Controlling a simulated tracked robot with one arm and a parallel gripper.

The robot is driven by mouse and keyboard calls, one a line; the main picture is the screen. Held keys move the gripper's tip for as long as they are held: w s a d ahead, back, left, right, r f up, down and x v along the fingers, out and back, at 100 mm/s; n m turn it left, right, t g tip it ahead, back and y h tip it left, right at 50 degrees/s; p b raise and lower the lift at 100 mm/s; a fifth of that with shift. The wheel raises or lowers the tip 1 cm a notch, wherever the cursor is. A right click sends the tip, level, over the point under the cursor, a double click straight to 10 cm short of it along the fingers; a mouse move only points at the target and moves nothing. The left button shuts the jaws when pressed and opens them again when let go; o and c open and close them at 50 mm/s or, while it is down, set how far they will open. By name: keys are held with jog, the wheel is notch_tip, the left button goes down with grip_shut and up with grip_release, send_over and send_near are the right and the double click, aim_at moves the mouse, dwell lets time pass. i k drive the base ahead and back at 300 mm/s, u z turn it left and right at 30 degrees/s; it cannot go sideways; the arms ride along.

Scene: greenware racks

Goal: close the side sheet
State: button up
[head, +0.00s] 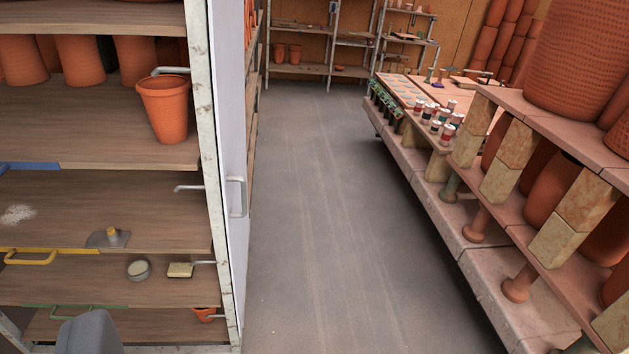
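The side sheet (231,120) is a tall, pale flat panel along the aisle side of the left rack, seen at a steep angle. A light bar handle (237,197) stands out from its aisle face at mid height. The sheet's top runs out of the picture. It sits close behind the rusty white rack post (207,130), which hides its near edge; I cannot tell how far open it stands. My gripper's fingers do not show. A grey rounded shape (90,336) at the bottom left edge may be part of my own body.
The left rack's wooden shelves (110,205) hold terracotta pots, a sponge and a tin; one pot (164,106) sits near the post. The concrete aisle floor (325,220) is clear. A stepped brick bench (440,215) with pots and props borders it right. Racks (350,45) stand behind.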

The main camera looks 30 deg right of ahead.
aim_at(226, 22)
jog(key=z, duration=1)
jog(key=i, duration=1.15)
jog(key=u, duration=0.9)
